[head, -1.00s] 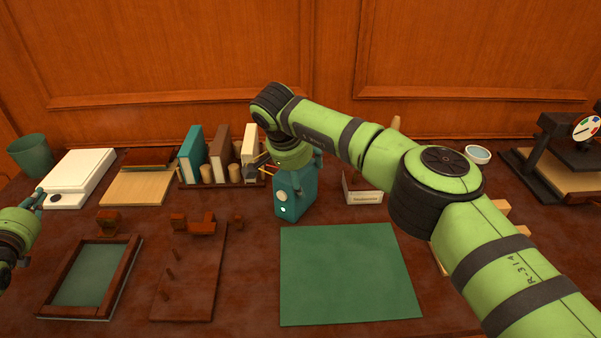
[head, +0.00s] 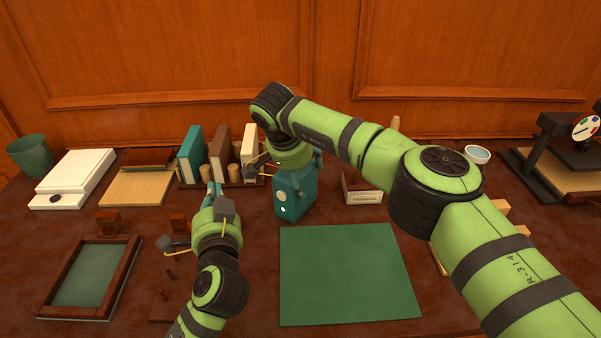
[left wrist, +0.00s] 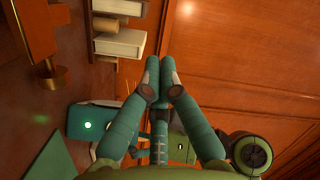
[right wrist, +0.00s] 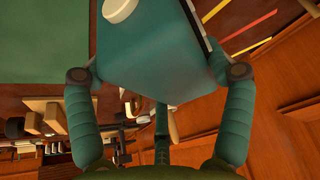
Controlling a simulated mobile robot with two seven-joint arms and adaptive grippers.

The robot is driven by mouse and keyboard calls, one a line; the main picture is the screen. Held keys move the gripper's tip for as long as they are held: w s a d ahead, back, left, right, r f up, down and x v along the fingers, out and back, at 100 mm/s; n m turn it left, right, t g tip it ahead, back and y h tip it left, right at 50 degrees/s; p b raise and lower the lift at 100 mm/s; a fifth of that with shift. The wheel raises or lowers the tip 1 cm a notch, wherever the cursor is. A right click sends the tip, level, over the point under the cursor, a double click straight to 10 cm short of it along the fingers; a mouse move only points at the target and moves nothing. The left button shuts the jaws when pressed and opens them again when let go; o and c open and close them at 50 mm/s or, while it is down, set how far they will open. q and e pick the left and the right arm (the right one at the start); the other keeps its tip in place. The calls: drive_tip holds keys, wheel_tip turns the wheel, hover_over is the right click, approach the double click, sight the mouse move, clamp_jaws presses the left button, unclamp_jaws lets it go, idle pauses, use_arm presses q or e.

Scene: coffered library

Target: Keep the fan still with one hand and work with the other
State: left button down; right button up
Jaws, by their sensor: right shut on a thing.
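The fan is probably the teal box (head: 299,194) with a pale round knob and a small lit dot, standing upright behind the green mat. My right gripper (right wrist: 158,74) reaches down from above and is shut on this box, one finger on each side; the box fills the middle of the right wrist view. My left gripper (head: 214,188) is in front of the books, left of the box and apart from it. Its fingers are together and empty in the left wrist view (left wrist: 160,95), where the box (left wrist: 88,124) shows lower left with its lit dot.
The green mat (head: 348,275) lies clear in front. A book rack with upright books (head: 191,155) stands behind my left gripper. A framed tray (head: 125,280) and a pegged board (head: 165,308) lie left. A small labelled box (head: 364,196) stands right of the teal box.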

use_arm(q)
drive_tip(key=shift+m+g+h, duration=0.5)
drive_tip(key=shift+m, duration=0.4)
drive_tip(key=s+d+f, duration=0.2)
drive_tip(key=s+d, duration=0.1)
drive_tip(key=s+d+f, duration=0.3)
drive_tip(key=shift+s+d, duration=0.1)
drive_tip(key=shift+d, duration=0.05)
drive_tip(key=shift+w+d+f, duration=0.1)
drive_tip(key=shift+w+d, duration=0.7)
drive_tip(key=shift+w, duration=0.4)
drive_tip(key=shift+w+d+r, duration=0.1)
drive_tip(key=shift+w+d, duration=0.75)
drive_tip(key=shift+w, duration=0.3)
drive_tip(key=shift+w+d+f, duration=0.1)
drive_tip(key=shift+w+d, duration=0.7)
drive_tip(key=shift+w, duration=0.4)
drive_tip(key=shift+w, duration=0.1)
drive_tip(key=shift+w+d, duration=0.25)
drive_tip(key=shift+s+a, duration=0.3)
drive_tip(key=shift+s, duration=0.1)
drive_tip(key=shift+s+a, duration=0.55)
drive_tip(key=shift+s, duration=0.3)
drive_tip(key=shift+s+a, duration=0.6)
drive_tip(key=shift+s, duration=0.2)
drive_tip(key=shift+s+a, duration=0.55)
drive_tip(key=shift+s, duration=0.3)
